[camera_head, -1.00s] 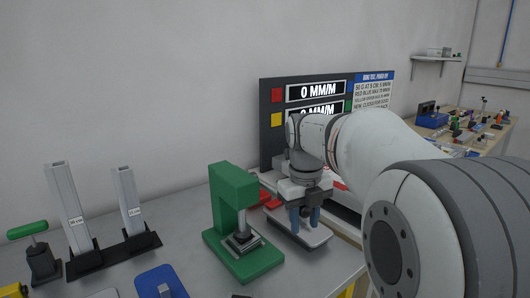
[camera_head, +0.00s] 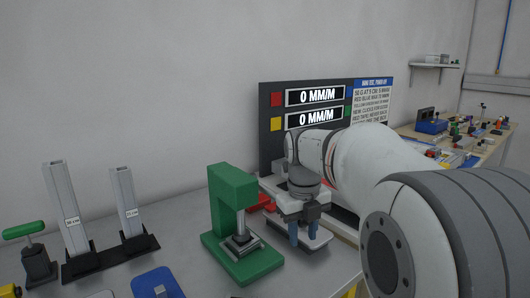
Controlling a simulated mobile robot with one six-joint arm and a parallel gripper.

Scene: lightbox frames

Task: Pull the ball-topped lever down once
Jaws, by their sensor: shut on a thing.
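My gripper (camera_head: 303,234) points down just right of the green press (camera_head: 232,196), with its two blue fingers low over a pale plate (camera_head: 318,243). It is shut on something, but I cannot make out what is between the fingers. No ball-topped lever can be clearly made out; my gripper and arm cover the area in front of the display board. A small red part (camera_head: 260,203) shows between the press and my gripper. I cannot tell whether it belongs to a lever.
The dark display board (camera_head: 270,150) stands behind my arm. Two grey upright posts (camera_head: 68,200) on a black base and a green-handled device (camera_head: 36,264) stand at left. A blue item (camera_head: 150,284) lies at the front. A cluttered table (camera_head: 470,145) is at far right.

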